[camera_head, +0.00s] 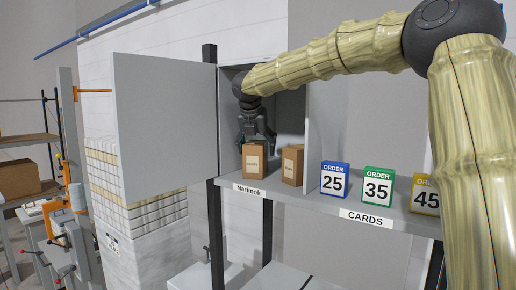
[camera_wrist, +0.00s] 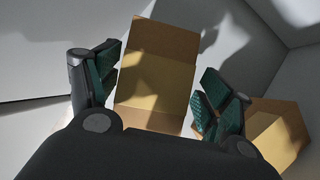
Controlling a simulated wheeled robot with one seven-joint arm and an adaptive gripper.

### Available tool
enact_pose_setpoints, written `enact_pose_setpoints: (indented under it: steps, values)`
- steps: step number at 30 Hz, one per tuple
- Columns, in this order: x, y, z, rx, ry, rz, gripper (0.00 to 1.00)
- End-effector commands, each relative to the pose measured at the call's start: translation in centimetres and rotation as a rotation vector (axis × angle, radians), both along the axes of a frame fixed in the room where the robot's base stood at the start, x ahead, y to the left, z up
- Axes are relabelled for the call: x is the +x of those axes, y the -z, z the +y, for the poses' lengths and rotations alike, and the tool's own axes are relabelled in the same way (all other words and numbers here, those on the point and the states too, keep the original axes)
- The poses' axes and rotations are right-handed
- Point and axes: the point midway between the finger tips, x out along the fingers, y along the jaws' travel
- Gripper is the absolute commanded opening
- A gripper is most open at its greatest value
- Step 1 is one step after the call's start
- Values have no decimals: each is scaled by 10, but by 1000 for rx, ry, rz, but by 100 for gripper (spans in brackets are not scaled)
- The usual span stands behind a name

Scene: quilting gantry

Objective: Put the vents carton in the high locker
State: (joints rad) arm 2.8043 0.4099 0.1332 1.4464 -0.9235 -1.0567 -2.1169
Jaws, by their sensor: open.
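The high locker (camera_head: 230,130) is the open compartment above the "Narimok" label, with its grey door (camera_head: 165,120) swung wide open to the left. Two brown cartons stand upright inside it: a left carton (camera_head: 254,162) and a right carton (camera_head: 292,166). Their print is too small to tell which is the vents carton. My gripper (camera_head: 257,141) is open just above the left carton. In the wrist view the left carton (camera_wrist: 155,75) lies between the spread fingers, and the right carton (camera_wrist: 278,135) is partly hidden behind the right finger.
Order cards 25 (camera_head: 334,180), 35 (camera_head: 377,187) and 45 (camera_head: 425,196) stand on the open shelf right of the locker's side wall. A tool stand with orange parts (camera_head: 77,195) and another brown box (camera_head: 18,178) are at the far left.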

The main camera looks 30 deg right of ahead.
Motion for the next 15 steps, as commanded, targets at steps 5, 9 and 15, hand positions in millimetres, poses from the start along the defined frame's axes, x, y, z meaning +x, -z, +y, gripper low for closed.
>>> enact_pose_setpoints:
  steps: [5,9,15]
  values:
    - [-6,-13,5,-1,2,-3,79]
    - [-16,-33,15,-1,2,-5,79]
    - [-30,-65,30,-1,1,-3,79]
